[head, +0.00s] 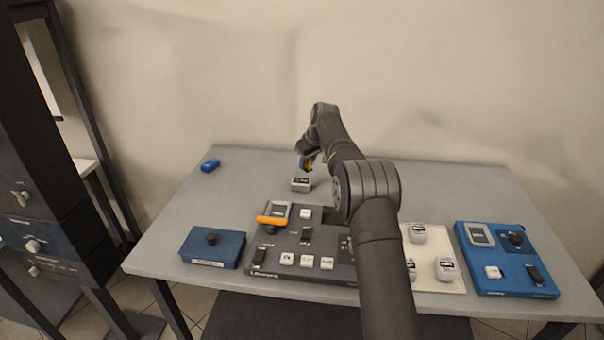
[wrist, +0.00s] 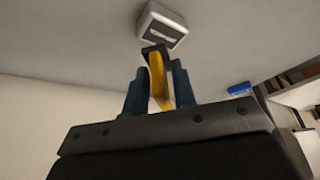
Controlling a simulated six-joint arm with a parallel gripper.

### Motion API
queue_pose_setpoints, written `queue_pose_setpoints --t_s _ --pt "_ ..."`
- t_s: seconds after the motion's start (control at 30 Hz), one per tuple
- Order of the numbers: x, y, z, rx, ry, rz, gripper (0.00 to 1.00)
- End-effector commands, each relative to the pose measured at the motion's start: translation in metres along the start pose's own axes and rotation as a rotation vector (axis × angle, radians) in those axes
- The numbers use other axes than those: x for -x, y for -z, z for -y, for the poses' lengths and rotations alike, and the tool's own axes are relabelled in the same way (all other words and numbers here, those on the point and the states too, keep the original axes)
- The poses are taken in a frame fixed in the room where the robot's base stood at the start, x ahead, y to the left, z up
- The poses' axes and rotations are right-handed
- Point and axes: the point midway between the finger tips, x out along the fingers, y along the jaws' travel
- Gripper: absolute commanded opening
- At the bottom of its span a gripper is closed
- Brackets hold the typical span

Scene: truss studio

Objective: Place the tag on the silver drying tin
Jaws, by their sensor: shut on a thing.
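My gripper (head: 306,162) is at the far middle of the table, its blue fingers shut on a yellow piece, probably the tag. In the wrist view the fingers (wrist: 160,92) hold this yellow tag (wrist: 157,75), which has a dark end pointing towards a small box. That box (head: 301,184) is silver-grey with a dark-marked label on top and is probably the drying tin; it also shows in the wrist view (wrist: 162,24). The tag appears above the table and close to the tin. I cannot tell whether they touch.
A blue block (head: 210,166) lies at the far left. A blue box with a black knob (head: 212,246), a dark control panel (head: 300,270), a cream tray with several small silver pieces (head: 446,288) and a blue panel (head: 510,283) line the front. The back of the table is mostly clear.

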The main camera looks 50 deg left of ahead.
Motion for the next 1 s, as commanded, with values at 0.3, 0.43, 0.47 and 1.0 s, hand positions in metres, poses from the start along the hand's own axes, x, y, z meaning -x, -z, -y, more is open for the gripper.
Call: queue_pose_setpoints --t_s 0.3,0.43,0.47,1.0 --pt "-0.022 0.01 0.01 -0.001 0.0 0.0 0.03" --pt "-0.038 0.002 0.01 -0.002 0.0 0.002 0.03" --pt "-0.043 0.0 0.01 -0.002 0.001 0.003 0.03" --pt "-0.057 -0.006 0.009 -0.001 -0.001 0.0 0.38"
